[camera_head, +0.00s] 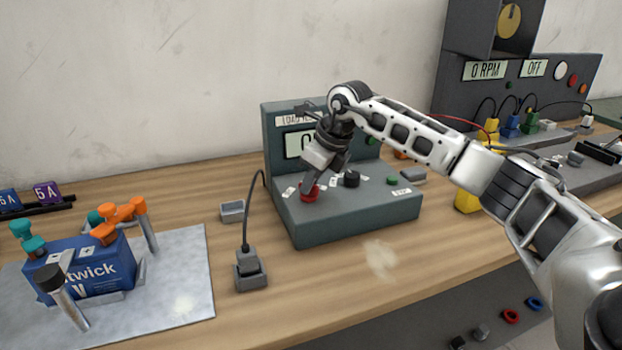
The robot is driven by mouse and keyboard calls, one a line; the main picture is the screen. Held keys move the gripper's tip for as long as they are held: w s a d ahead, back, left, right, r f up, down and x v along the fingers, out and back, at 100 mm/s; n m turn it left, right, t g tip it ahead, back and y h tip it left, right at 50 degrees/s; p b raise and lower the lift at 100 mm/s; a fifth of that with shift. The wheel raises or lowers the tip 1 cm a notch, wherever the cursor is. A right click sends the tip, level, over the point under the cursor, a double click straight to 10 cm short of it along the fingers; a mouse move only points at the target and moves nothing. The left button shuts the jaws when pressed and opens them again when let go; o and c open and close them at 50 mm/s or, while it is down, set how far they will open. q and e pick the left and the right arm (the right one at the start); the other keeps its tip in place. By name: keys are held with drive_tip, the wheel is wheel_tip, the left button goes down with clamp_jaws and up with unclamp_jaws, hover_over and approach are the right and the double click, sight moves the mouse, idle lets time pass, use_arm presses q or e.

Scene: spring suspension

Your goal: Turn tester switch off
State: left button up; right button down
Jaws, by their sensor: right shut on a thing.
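The tester (350,228) is a grey-green box with an upright back panel and a sloped front ledge, standing in the middle of the bench. Its display (293,146) is partly hidden by my right arm. On the ledge are a red knob (310,196) at the left, a black knob (351,179) in the middle and a small green button (392,181) at the right. My left gripper is not in view.
A blue battery (112,265) with orange and teal clamps sits on a metal plate (190,290) at the left. A grey plug block (250,272) with a cable stands before the tester. A dark machine (580,85) reading "0 RPM" and "OFF" stands at the back right.

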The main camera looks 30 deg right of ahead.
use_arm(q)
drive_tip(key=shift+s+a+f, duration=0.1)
use_arm(e)
drive_tip(key=shift+n, duration=0.6)
drive_tip(key=c, duration=1.4)
unclamp_jaws()
drive_tip(key=shift+d+r, duration=0.1)
drive_tip(key=shift+r, duration=0.05)
drive_tip(key=v, duration=1.5)
drive_tip(key=shift+d+r, duration=0.2)
drive_tip(key=shift+r, duration=0.15)
